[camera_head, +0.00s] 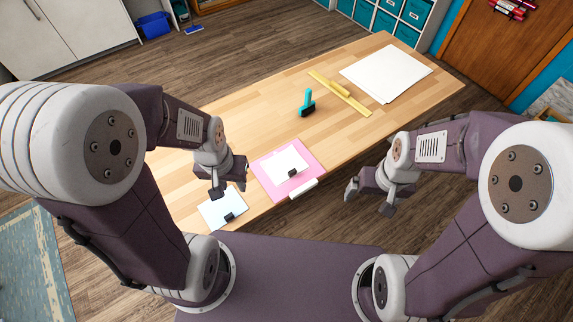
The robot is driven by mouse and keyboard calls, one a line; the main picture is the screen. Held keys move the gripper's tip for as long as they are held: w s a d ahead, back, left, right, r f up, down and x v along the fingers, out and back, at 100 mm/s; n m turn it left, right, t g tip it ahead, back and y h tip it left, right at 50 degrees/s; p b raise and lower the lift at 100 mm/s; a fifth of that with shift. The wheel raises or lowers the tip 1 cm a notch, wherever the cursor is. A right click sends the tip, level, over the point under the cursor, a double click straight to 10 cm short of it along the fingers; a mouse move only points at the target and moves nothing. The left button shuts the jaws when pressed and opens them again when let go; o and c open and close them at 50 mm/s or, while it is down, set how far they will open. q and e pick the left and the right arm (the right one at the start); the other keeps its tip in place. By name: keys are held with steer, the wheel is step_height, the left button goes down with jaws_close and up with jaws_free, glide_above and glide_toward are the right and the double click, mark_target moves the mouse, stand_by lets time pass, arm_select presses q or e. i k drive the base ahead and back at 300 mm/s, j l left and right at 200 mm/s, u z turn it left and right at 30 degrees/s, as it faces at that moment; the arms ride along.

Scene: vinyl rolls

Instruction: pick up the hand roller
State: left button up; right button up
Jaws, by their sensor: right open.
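The hand roller (307,104) has a teal handle and a dark roller head. It lies on the wooden table (240,115) near the middle, beside a yellow strip. My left gripper (229,188) is open and empty over the table's near left part, close to a pale sheet and well short of the roller. My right gripper (369,200) is open and empty, off the table's near right edge and away from the roller.
A yellow strip with a raised bar (340,92) and white sheets (386,73) lie beyond the roller. A pink sheet (264,170) with a white roll (303,188) and a pale clipped sheet (213,212) lie at the near edge. The table left of the roller is clear.

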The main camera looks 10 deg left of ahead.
mark_target(309, 106)
steer(key=i+l, duration=0.55)
steer(key=l, duration=0.15)
steer(key=i+l+u, duration=0.1)
steer(key=i+l, duration=0.5)
